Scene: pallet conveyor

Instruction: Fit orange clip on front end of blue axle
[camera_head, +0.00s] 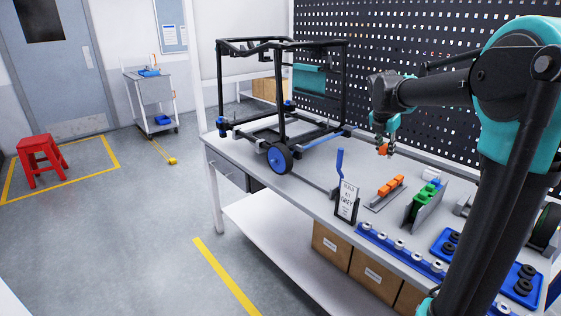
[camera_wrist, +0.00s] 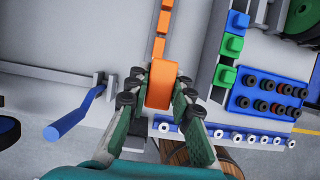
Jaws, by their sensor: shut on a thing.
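My gripper (camera_head: 383,139) is above the table, pointing down, shut on an orange clip (camera_head: 383,150). In the wrist view the orange clip (camera_wrist: 162,84) sits between the two fingers of my gripper (camera_wrist: 160,98). The black cart frame (camera_head: 219,85) stands on the table to the left of my gripper in the head view. Its near side carries a blue-hubbed wheel (camera_head: 280,158), and a blue bar (camera_head: 320,138), which may be the blue axle, runs back from near the wheel. The wheel hides part of the axle. The held clip is well apart from the frame.
A rack with more orange clips (camera_head: 391,186) lies below my gripper. Green blocks (camera_head: 425,195), a sign (camera_head: 347,200), a blue-handled lever (camera_head: 340,165) and a blue strip of white rings (camera_head: 399,245) stand nearby. The perforated wall (camera_head: 390,45) closes the back.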

